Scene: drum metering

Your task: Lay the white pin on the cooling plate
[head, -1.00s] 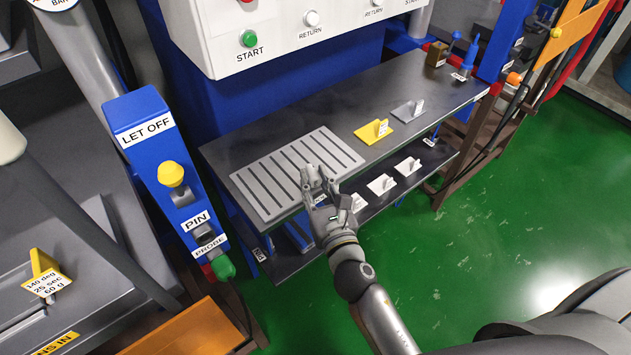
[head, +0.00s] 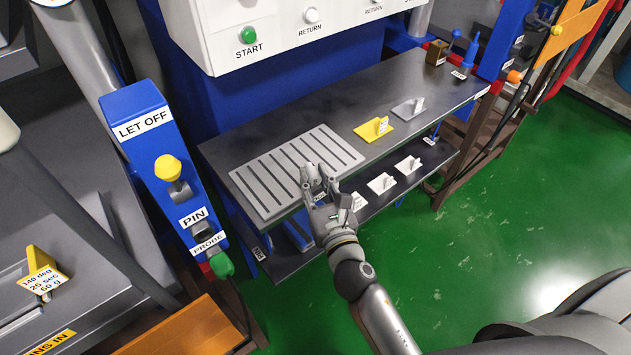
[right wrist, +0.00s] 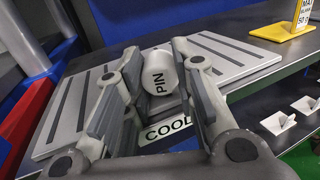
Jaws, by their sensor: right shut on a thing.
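The white pin (right wrist: 159,74), a short cylinder marked PIN, sits between the fingers of my right gripper (right wrist: 160,85) in the right wrist view. My right gripper (head: 313,178) is shut on it, at the front right edge of the cooling plate in the head view. The cooling plate (head: 262,203) is a light grey slotted slab on the dark bench; it also shows in the right wrist view (right wrist: 72,118) around and beyond the pin. Whether the pin touches the plate, I cannot tell. A label reading COOL (right wrist: 168,128) shows below the pin. My left gripper is not in view.
A yellow plate (head: 367,132) and a grey plate (head: 407,108) with upright tags stand right of the cooling plate. Several white tagged plates (head: 382,184) lie on the lower shelf. A blue LET OFF post (head: 147,147) with a yellow knob stands to the left.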

